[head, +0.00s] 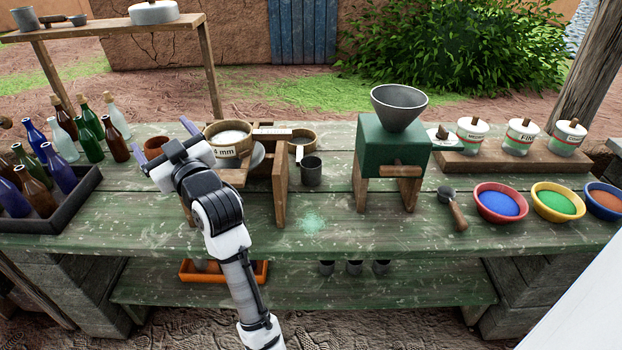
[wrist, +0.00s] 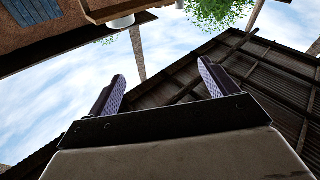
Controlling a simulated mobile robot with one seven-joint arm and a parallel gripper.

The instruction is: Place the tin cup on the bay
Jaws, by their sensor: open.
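A dark grey tin cup (head: 311,171) stands upright on the green bench, right of the wooden sieve stand (head: 280,180). More grey cups (head: 354,268) stand on the lower shelf, and another (head: 25,18) stands on the back table. I cannot tell which part is the bay. My gripper (head: 164,140) is over the left part of the bench, left of the sieve stand and well apart from the tin cup. In the wrist view my gripper (wrist: 160,78) is open and empty, its fingers pointing up towards sky and roof.
Bottles in a dark crate (head: 60,215) stand at the left. A green grinder (head: 390,150) stands right of the cup. A scoop (head: 455,210) and pigment bowls (head: 500,203) lie further right. An orange tray (head: 225,271) is on the lower shelf. The bench front is mostly clear.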

